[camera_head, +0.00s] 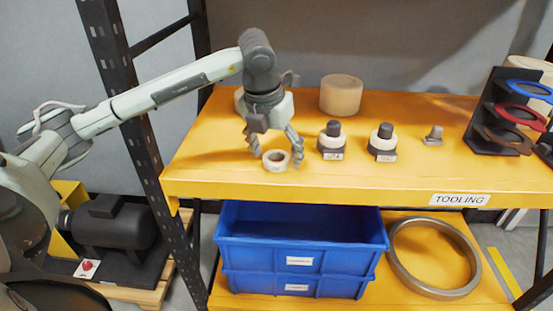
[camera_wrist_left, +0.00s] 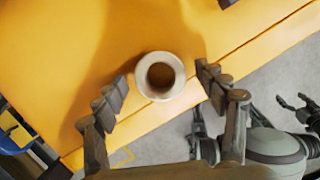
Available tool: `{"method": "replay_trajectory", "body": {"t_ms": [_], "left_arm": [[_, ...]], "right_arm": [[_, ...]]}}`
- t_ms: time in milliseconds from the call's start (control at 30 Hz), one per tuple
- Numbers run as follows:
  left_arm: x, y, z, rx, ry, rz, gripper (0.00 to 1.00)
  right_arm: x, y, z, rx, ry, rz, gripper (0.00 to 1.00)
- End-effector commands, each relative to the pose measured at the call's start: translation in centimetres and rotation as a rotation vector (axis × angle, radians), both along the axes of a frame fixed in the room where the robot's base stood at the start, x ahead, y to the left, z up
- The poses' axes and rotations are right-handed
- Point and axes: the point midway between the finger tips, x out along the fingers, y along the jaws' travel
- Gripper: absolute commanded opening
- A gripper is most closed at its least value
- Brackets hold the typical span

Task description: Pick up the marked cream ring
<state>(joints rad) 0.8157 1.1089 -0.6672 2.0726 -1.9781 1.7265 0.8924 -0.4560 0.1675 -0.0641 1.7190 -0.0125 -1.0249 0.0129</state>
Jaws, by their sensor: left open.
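A small cream ring (camera_head: 276,160) lies flat on the yellow shelf top (camera_head: 220,165), near its front left edge. No mark on it can be made out. My left gripper (camera_head: 274,147) is open just above the ring, with its fingers pointing down. In the left wrist view the ring (camera_wrist_left: 160,76) sits slightly beyond and between the two spread fingertips of the left gripper (camera_wrist_left: 160,82), apart from both. My right gripper (camera_wrist_left: 300,108) shows at the right of the left wrist view, low beside the shelf; its jaw state is unclear.
Two dark-and-cream fittings (camera_head: 332,141) (camera_head: 382,143) stand right of the ring. A larger cream cylinder (camera_head: 341,95) is behind. A black rack (camera_head: 490,110) holds coloured rings at right. Blue bins (camera_head: 300,250) and a metal ring (camera_head: 398,270) occupy the lower shelf.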

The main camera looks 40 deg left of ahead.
Motion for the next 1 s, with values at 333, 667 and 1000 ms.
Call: {"method": "replay_trajectory", "body": {"t_ms": [333, 667, 1000], "left_arm": [[0.03, -0.02, -0.09, 0.000, 0.000, 0.000, 0.56], [0.03, -0.02, -0.06, 0.000, 0.000, 0.000, 0.20], [0.08, -0.01, 0.64, 0.000, -0.002, 0.000, 0.20]], "right_arm": [[0.00, 0.01, -0.03, 0.000, 0.000, 0.001, 0.79], [-0.02, 0.00, -0.03, 0.000, 0.001, 0.001, 0.79], [-0.05, 0.01, -0.09, -0.001, 0.003, 0.001, 0.79]]}}
